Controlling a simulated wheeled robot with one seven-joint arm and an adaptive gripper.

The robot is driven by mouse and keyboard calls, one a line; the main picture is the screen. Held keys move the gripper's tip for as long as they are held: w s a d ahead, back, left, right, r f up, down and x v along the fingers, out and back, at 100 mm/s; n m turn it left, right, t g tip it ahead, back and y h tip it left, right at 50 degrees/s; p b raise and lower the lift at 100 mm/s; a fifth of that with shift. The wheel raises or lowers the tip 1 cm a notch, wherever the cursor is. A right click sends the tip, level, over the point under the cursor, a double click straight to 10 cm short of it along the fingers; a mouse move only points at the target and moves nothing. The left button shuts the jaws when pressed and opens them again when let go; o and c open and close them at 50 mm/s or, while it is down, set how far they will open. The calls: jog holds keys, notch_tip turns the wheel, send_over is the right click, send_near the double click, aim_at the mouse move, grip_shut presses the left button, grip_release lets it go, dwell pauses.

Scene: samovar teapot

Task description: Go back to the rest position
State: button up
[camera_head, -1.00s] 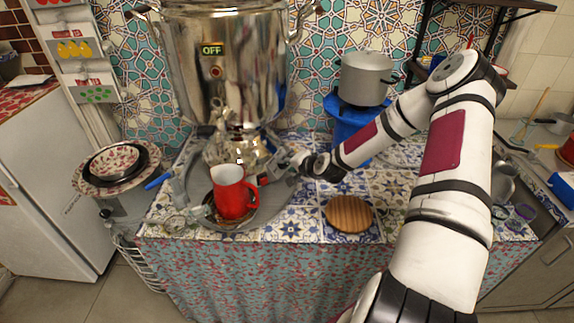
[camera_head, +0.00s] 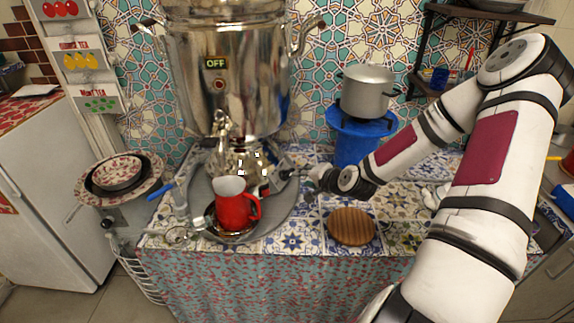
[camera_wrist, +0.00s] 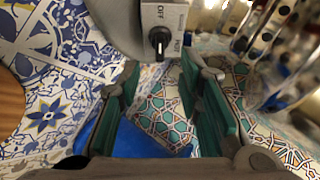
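My gripper (camera_wrist: 158,88) is open and empty in the wrist view, its two green-padded fingers apart with only background between them. In the head view my gripper (camera_head: 287,172) is small and dark, right of the samovar's base and clear of the red mug. The red mug (camera_head: 232,210) stands upright on a saucer on the grey round tray (camera_head: 285,205), below the spout. The large steel samovar (camera_head: 225,80) stands behind it and bears an OFF sign. A grey switch box (camera_wrist: 163,20) with a black knob shows beyond my fingertips in the wrist view.
A wooden round board (camera_head: 351,227) lies on the tiled counter right of the tray. A grey pot (camera_head: 366,92) stands on a blue stand (camera_head: 352,148) behind my arm. Patterned bowls (camera_head: 118,172) are at the left. A shelf (camera_head: 490,17) hangs near my upper arm.

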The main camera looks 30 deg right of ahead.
jog(key=s+a+r+n+g+h, duration=0.1)
jog(key=s+a+r+n+g, duration=0.2)
jog(key=s+a+r+n, duration=0.5)
jog(key=s+a+r+n+g+h, duration=0.1)
jog(key=s+a+r+n+g, duration=0.2)
jog(key=a+r, duration=0.55)
jog(key=s+a+r+n+y, duration=0.1)
jog(key=s+a+r, duration=0.2)
jog(key=s+r, duration=0.3)
jog(key=s+a+r+n+y, duration=0.1)
jog(key=s+a+r+n, duration=0.1)
jog(key=s+r, duration=0.4)
jog(key=s+a, duration=0.1)
jog(key=s, duration=0.4)
